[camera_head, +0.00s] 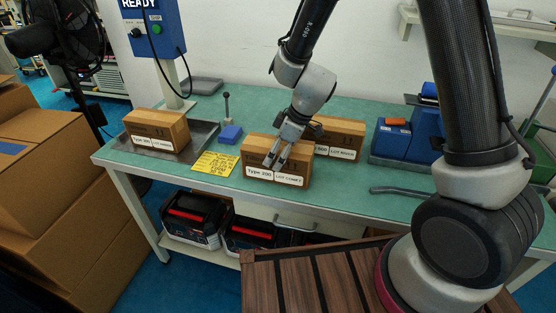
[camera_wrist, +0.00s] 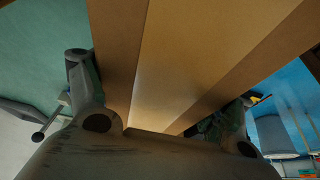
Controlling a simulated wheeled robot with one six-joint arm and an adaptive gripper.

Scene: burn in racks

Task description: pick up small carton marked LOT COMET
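The small carton marked LOT COMET (camera_head: 258,163) is a brown box with white "Type 200" and "LOT COMET" labels. It stands upright on the green bench top, near the front edge. My gripper (camera_head: 275,162) reaches down over it from above. Its two fingers are spread apart at the carton. In the wrist view the carton (camera_wrist: 185,50) fills the middle, very close, with one finger of my gripper (camera_wrist: 155,95) on each side of it. The right finger is partly hidden. I see no clear grip on the carton.
A similar carton (camera_head: 343,138) stands close behind on the right. Another carton (camera_head: 158,131) sits on a grey tray (camera_head: 202,140) at left.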

